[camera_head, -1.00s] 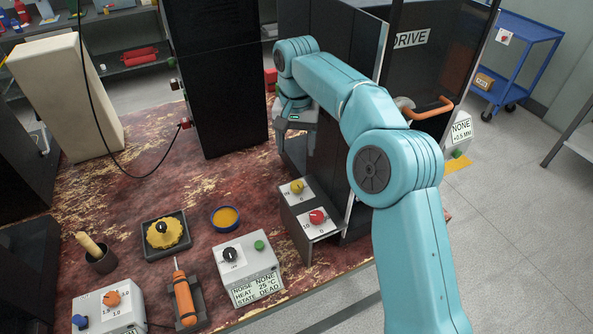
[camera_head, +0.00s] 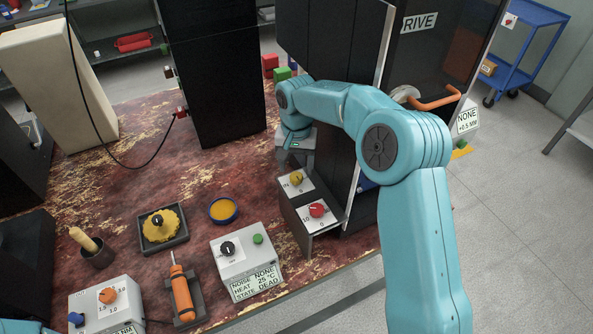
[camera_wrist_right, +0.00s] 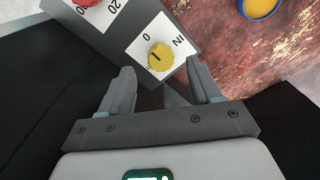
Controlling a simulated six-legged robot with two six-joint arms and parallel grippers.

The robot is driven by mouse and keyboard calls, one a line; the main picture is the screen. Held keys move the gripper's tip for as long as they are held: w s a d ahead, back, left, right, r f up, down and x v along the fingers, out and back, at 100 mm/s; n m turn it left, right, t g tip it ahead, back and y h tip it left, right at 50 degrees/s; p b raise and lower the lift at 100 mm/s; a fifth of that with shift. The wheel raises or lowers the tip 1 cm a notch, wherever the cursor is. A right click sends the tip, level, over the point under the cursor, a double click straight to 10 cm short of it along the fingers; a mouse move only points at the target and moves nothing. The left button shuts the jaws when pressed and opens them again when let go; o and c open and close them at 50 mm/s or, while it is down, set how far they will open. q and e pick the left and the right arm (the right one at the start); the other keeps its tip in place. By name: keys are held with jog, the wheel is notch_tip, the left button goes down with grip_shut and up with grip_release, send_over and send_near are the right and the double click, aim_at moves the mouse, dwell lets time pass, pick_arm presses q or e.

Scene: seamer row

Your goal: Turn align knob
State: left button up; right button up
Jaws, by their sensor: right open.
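A yellow knob (camera_head: 296,178) sits on a white dial plate atop a dark box, behind a red knob (camera_head: 316,210) on the same box. No label naming an align knob is readable. In the right wrist view, the yellow knob (camera_wrist_right: 160,56) has a dark pointer line and marks "IN" and "0". My right gripper (camera_wrist_right: 163,82) is open and empty, its fingertips short of the yellow knob with the knob between their lines. In the head view, the right gripper (camera_head: 292,158) is just behind the yellow knob, its fingertips largely hidden. My left gripper is out of view.
A tall dark cabinet (camera_head: 335,60) stands close beside the right gripper. On the worn red bench are a blue-rimmed yellow dish (camera_head: 223,210), a grey control box (camera_head: 246,262), an orange-handled tool (camera_head: 182,290) and a yellow wheel (camera_head: 160,226) in a tray.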

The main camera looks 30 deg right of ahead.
aim_at(296, 175)
jog(key=f, duration=0.3)
jog(key=shift+w+f, duration=0.25)
jog(key=shift+f, duration=0.15)
jog(key=shift+s+r, duration=0.1)
jog(key=shift+s, duration=0.1)
jog(key=shift+c, duration=0.3)
jog(key=shift+w, duration=0.15)
jog(key=c, duration=1)
jog(key=shift+o, duration=0.2)
jog(key=shift+n, duration=0.4)
jog(key=n, duration=0.3)
jog(key=shift+n, duration=0.4)
jog(key=n, duration=0.5)
jog(key=shift+d, duration=0.1)
